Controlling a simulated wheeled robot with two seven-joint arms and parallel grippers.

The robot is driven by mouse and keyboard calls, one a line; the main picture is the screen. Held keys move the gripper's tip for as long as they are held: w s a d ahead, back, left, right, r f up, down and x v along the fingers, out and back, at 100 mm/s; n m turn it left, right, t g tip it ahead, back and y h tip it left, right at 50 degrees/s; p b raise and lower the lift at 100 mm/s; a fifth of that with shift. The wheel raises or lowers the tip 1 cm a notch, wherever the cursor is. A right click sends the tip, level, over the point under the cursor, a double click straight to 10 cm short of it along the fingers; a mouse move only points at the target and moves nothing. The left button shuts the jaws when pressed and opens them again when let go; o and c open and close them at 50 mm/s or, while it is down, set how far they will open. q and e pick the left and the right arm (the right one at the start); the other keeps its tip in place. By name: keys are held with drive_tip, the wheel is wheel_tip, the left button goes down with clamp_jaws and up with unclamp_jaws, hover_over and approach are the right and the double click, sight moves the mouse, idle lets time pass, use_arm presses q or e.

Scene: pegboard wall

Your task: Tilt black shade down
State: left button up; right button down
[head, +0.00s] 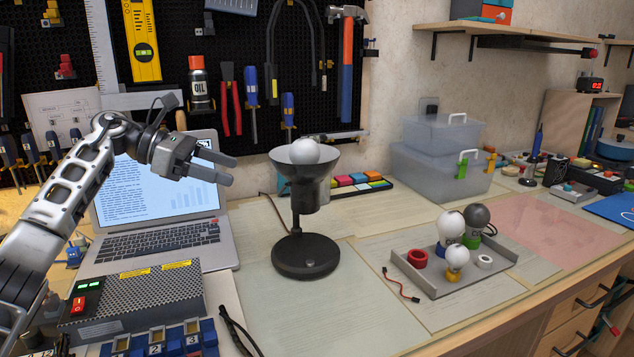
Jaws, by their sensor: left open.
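The black shade (308,188) belongs to a black desk lamp standing on the workbench. Its open side faces up, and a white bulb (305,151) shows in it. The lamp's round black base (306,256) rests on the bench. My left gripper (232,170) is open and empty, to the left of the shade at about its height, in front of the laptop screen. Its fingers point right towards the shade, with a visible gap between them. My right gripper is not in view.
A laptop (165,245) stands open behind my left arm. A grey tray (437,292) with several bulbs and rings sits right of the lamp. A metal power box (135,306) is at the lower left. The pegboard (225,50) with hanging tools is behind.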

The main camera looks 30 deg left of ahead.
sight(283, 188)
use_arm(q)
drive_tip(key=x, duration=1.5)
drive_tip(key=shift+s+d+r, duration=0.1)
drive_tip(key=shift+d+r, duration=0.05)
drive_tip(key=shift+d, duration=0.1)
drive_tip(key=c, duration=1.3)
